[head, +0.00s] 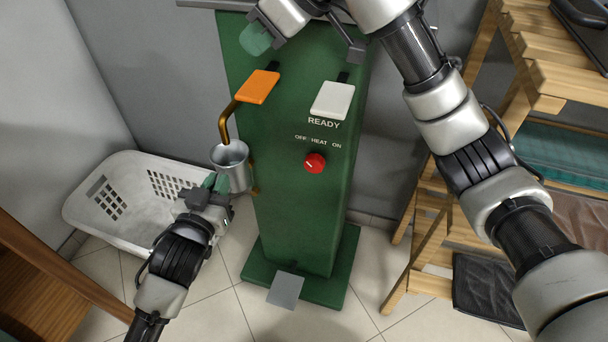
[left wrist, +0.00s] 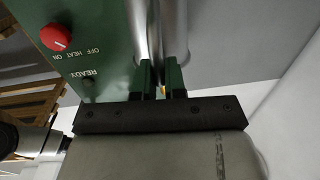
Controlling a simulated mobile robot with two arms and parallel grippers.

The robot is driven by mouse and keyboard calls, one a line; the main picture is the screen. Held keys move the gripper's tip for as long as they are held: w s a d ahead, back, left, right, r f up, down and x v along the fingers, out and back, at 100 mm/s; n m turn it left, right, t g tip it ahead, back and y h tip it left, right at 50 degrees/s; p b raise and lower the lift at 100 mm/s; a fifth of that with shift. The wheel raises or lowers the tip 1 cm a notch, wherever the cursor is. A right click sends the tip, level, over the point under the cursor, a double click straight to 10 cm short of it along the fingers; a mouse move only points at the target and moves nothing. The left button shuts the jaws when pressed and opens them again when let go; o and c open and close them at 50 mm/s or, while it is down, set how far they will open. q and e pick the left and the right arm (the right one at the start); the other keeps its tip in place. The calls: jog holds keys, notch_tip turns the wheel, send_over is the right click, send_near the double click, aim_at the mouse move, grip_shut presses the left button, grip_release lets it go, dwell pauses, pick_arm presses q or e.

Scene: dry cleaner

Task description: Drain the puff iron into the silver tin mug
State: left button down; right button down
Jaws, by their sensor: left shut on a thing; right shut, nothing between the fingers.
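The puff iron is a green upright cabinet (head: 300,215) with an orange paddle (head: 257,87), a white paddle (head: 332,100) and a red knob (head: 315,163). The knob's white mark points toward the OFF side. A brass spout (head: 226,122) bends down from the cabinet's left side. My left gripper (head: 214,184) is shut on the silver tin mug (head: 232,166), upright with its mouth at the spout's lower end. The mug's wall fills the space above the fingers in the left wrist view (left wrist: 160,35). My right gripper (head: 256,38) is shut and empty, above the orange paddle.
A white laundry basket (head: 130,195) stands on the floor behind my left arm. A wooden shelf rack (head: 535,90) stands at the right. A grey foot pedal (head: 285,290) sits at the cabinet's base. A brown wooden edge (head: 50,265) is at lower left.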

jog(key=shift+r, duration=0.3)
notch_tip(320, 180, up, 10)
dwell(0.6)
dwell(0.6)
